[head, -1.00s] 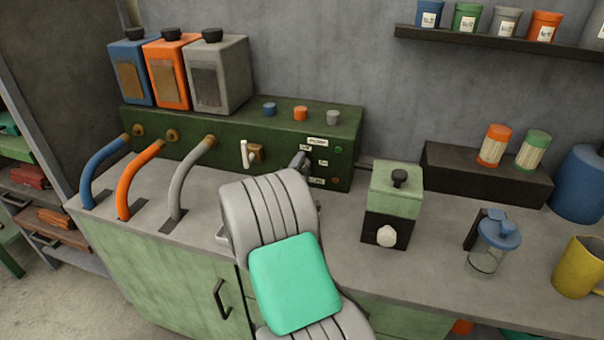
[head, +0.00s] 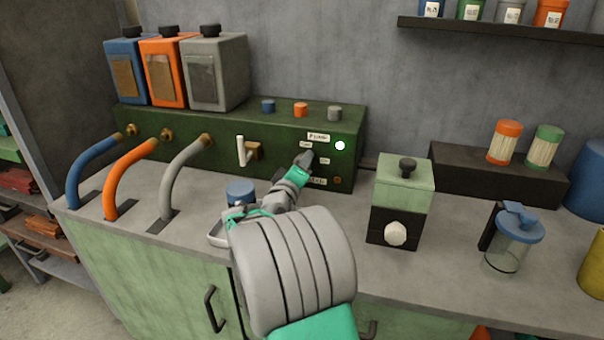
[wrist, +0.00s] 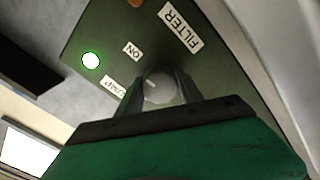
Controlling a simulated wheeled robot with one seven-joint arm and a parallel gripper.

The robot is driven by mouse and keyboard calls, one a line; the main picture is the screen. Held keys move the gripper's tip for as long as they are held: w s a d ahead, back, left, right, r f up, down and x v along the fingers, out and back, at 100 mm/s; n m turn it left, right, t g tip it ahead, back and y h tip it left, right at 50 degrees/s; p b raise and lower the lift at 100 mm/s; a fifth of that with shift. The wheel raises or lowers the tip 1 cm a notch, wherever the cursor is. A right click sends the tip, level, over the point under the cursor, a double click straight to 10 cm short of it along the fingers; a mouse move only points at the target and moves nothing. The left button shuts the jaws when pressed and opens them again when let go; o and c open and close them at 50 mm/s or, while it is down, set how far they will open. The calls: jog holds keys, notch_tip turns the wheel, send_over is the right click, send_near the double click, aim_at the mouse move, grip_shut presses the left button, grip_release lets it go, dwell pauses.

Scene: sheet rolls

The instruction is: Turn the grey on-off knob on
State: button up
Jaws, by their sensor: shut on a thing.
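The grey on-off knob (wrist: 160,87) sits on the front of the dark green machine panel (head: 225,158). In the wrist view it is between the two fingers of my gripper (wrist: 159,92), which is shut on it. Its pale pointer mark shows, but I cannot tell its exact angle. An "ON" label (wrist: 132,50) is beside it. In the head view my gripper (head: 304,160) reaches the panel and covers most of the knob. A round indicator lamp (head: 339,146) glows white-green; it also shows in the wrist view (wrist: 91,60).
A white lever (head: 241,151) stands out left of the knob. A green and black box (head: 403,198) with a white knob is to the right on the counter. A blue-lidded glass jar (head: 512,240) is farther right. A blue container (head: 239,193) is behind my arm.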

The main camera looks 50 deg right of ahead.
jog(key=shift+m+b, duration=0.45)
jog(key=shift+m, duration=0.05)
jog(key=o, duration=1.4)
jog(key=v, duration=0.7)
jog(key=shift+s+a, duration=0.2)
jog(key=shift+a, duration=0.15)
